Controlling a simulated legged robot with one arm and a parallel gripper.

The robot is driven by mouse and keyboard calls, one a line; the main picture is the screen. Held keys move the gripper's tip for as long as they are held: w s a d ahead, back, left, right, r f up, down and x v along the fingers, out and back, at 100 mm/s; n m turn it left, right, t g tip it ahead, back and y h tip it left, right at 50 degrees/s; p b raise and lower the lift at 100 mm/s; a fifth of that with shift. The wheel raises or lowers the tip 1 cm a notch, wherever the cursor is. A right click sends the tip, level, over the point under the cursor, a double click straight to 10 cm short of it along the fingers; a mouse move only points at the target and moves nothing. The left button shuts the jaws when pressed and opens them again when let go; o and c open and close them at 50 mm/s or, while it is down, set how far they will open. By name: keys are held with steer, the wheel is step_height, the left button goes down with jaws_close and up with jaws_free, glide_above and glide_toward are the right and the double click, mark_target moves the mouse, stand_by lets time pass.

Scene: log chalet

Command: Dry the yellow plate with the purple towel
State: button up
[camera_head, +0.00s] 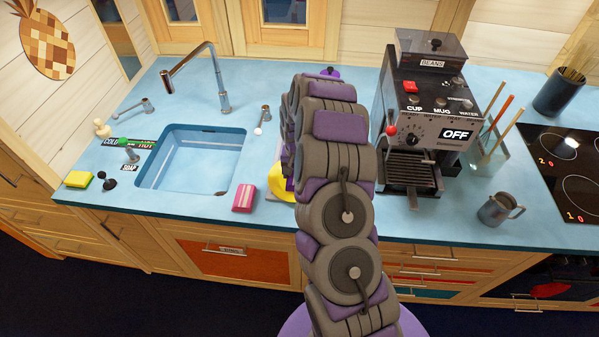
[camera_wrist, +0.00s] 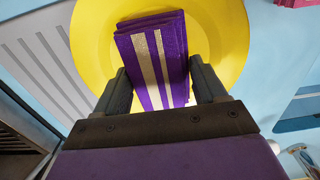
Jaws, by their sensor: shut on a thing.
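The yellow plate (camera_wrist: 222,32) fills the top middle of the wrist view. In the head view only a yellow edge of the plate (camera_head: 277,182) shows beside my arm, on the counter right of the sink. The purple towel (camera_wrist: 176,45), folded with two pale gold stripes, lies against the plate's face in the wrist view. My gripper (camera_wrist: 160,88) is shut on the towel, with a dark finger on each side of it. In the head view my own arm hides the gripper and most of the plate and towel.
The sink (camera_head: 190,160) with its faucet (camera_head: 222,90) is left of my arm. A pink sponge (camera_head: 244,198) lies near the plate. A coffee machine (camera_head: 430,125) stands close on the right, with a metal mug (camera_head: 498,208) and a stove (camera_head: 570,170) beyond.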

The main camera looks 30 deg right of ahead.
steer(key=shift+d+r, duration=0.15)
steer(key=shift+r, duration=0.6)
steer(key=shift+r+p, duration=0.75)
steer(key=shift+r, duration=2)
steer(key=s+a+r+n+b, duration=0.2)
steer(key=a+n+b, duration=0.1)
steer(key=a, duration=0.5)
steer(key=s+a+r+n+b, duration=0.1)
steer(key=a+r+n+b, duration=0.1)
steer(key=a, duration=0.6)
steer(key=shift+s+a+n+b, duration=0.35)
steer(key=shift+n+b, duration=0.35)
steer(key=shift+n, duration=0.2)
steer(key=shift+d, duration=0.15)
